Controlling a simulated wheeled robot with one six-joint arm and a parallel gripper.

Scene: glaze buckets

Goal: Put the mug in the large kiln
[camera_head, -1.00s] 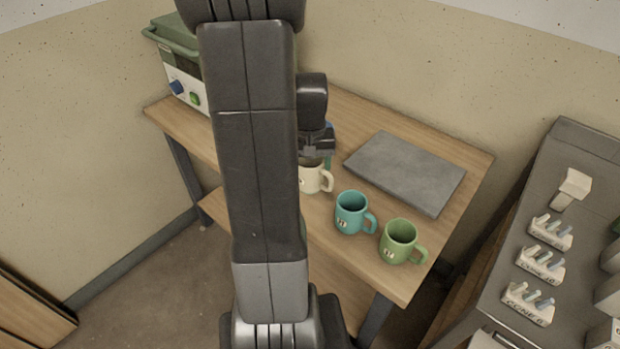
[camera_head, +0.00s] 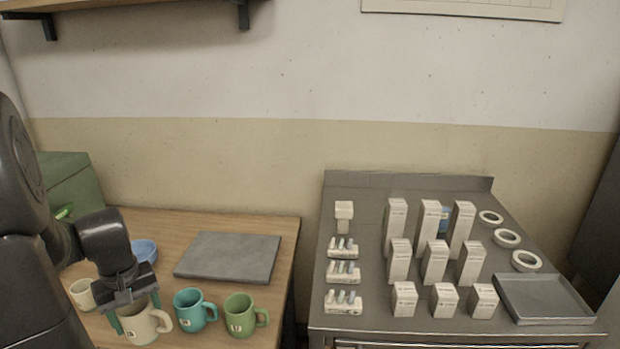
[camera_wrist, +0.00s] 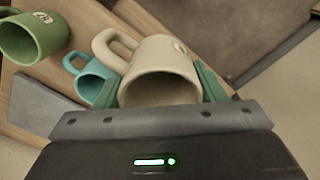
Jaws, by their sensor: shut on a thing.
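My gripper (camera_head: 133,309) is shut on a cream mug (camera_head: 145,327) at the left in the head view. Its green fingers lie on either side of the mug. In the wrist view the cream mug (camera_wrist: 162,72) sits upright-looking between the fingers, its opening towards the camera and its handle to the upper left. I cannot tell whether it touches the table. A teal mug (camera_head: 190,312) and a green mug (camera_head: 239,316) stand just to its right. Another small cream cup (camera_head: 82,294) stands to its left. No large kiln is clearly in view.
A grey slab (camera_head: 228,257) lies on the wooden table (camera_head: 285,235) behind the mugs. A blue bowl (camera_head: 145,250) and a green kiln-like box (camera_head: 70,186) are behind my arm. A grey counter (camera_head: 350,215) at right holds boxes (camera_head: 429,225), tape rolls and a tray (camera_head: 543,298).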

